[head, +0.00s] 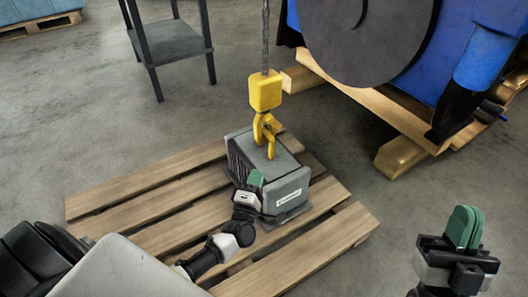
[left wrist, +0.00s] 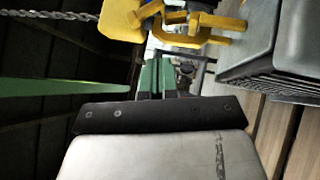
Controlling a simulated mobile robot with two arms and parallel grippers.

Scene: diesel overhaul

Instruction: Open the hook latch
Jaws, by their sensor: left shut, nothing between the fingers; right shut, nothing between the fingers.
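The yellow crane hook (head: 269,142) hangs from a yellow block (head: 265,91) at the top of the grey finned unit. Its latch is too small to tell apart from the hook in the head view. In the left wrist view the yellow hook (left wrist: 196,30) shows sideways near the top, beyond my fingers. My left gripper (head: 255,178) is shut and empty, in front of the grey unit and below the hook; its green fingers also show in the left wrist view (left wrist: 158,75), apart from the hook. My right gripper (head: 464,226) is shut and empty at the lower right, away from the hook.
The grey unit (head: 285,191) stands on a wooden pallet (head: 120,213). A chain (head: 265,40) runs up from the block. A blue machine (head: 465,75) on timber beams stands at the upper right, and a dark shelf stand (head: 168,42) behind.

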